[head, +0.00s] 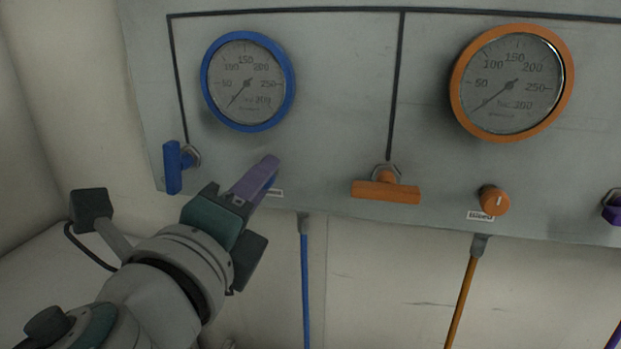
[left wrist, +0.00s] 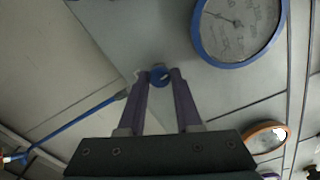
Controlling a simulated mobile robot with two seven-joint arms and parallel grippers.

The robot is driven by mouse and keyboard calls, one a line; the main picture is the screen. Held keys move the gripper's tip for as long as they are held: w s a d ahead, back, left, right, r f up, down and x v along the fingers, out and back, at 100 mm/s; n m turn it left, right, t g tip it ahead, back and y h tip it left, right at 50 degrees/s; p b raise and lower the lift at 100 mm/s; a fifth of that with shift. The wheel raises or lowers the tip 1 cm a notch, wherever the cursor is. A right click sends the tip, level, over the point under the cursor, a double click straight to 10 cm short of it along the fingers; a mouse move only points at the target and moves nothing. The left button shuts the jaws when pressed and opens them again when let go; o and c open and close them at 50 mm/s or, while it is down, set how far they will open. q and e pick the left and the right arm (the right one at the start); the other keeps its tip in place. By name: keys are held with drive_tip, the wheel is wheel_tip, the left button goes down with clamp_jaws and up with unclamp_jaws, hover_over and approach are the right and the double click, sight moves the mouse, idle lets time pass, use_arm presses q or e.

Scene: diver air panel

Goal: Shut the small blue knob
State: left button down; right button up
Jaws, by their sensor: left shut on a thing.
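The small blue knob (left wrist: 160,76) sits between the fingertips of my left gripper (left wrist: 162,82) in the left wrist view. The purple fingers are shut on it, one on each side. In the head view my left gripper (head: 266,172) reaches the panel just below the blue gauge, and its fingers hide most of the knob. A white label shows partly beside the fingertips. My right gripper is in neither view.
The blue-rimmed gauge (head: 247,82) is above the gripper. A blue lever handle (head: 173,168) is to its left. An orange lever (head: 386,190), orange knob (head: 494,200) and orange-rimmed gauge (head: 512,82) are to the right. A blue hose (head: 305,280) hangs below the panel.

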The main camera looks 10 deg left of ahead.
use_arm(q)
drive_tip(key=shift+m, duration=0.9)
drive_tip(key=c, duration=0.6)
unclamp_jaws()
drive_tip(key=s+b, duration=0.1)
drive_tip(key=s, duration=0.9)
drive_tip(key=shift+a+b, duration=0.2)
drive_tip(key=shift+b, duration=0.15)
